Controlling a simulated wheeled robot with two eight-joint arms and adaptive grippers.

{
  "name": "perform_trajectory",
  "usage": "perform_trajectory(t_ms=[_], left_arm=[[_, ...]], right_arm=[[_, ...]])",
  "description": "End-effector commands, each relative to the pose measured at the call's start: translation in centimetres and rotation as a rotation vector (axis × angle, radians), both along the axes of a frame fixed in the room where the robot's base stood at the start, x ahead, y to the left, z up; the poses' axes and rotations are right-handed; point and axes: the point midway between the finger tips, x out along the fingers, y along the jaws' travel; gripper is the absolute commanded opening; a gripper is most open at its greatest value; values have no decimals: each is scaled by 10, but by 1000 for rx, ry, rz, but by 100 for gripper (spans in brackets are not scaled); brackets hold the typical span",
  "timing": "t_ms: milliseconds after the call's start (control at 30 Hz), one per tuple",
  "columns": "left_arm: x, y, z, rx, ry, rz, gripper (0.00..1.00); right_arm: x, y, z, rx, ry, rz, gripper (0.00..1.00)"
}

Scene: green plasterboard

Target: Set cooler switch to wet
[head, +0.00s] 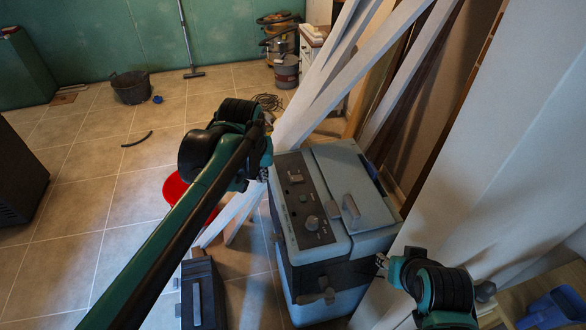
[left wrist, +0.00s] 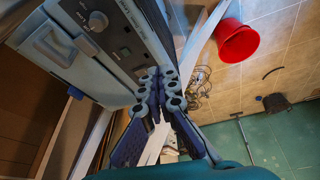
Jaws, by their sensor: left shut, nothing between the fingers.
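The cooler (head: 340,250) is a grey-blue box with a dark control panel (head: 297,213) on its top left. In the left wrist view the knob (left wrist: 97,20) is at the upper left. My left gripper (head: 267,172) is at the panel's far left edge, partly hidden by its own arm. In the left wrist view its fingers (left wrist: 158,86) are shut and empty beside the panel edge; contact is unclear. My right gripper (head: 382,262) is by the cooler's right front; its jaw state is unclear.
White leaning boards (head: 335,75) stand behind the cooler. A red bucket (left wrist: 237,40) is on the tiled floor to its left, mostly behind my left arm in the head view. A dark toolbox (head: 203,295) stands at the cooler's front left. Open floor lies farther left.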

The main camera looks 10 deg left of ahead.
Motion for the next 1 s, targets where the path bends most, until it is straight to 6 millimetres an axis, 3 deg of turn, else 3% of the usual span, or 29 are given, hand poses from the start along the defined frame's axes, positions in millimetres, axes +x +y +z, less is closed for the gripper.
perform_trajectory(t_ms=[33, 267, 600, 800, 1000], left_arm=[[18, -4, 8, -1, 21, 11, 0], [84, -20, 15, 1, 128, 75, 0], [167, -48, -11, 26, 278, 180, 0], [194, -61, -36, 46, 347, 232, 0], [205, -68, -50, 57, 377, 259, 0]], right_arm=[[0, 0, 6, 0, 0, 0, 40], [0, 0, 20, 0, 0, 0, 40], [0, 0, 42, 0, 0, 0, 40], [0, 0, 51, 0, 0, 0, 40], [0, 0, 54, 0, 0, 0, 40]])
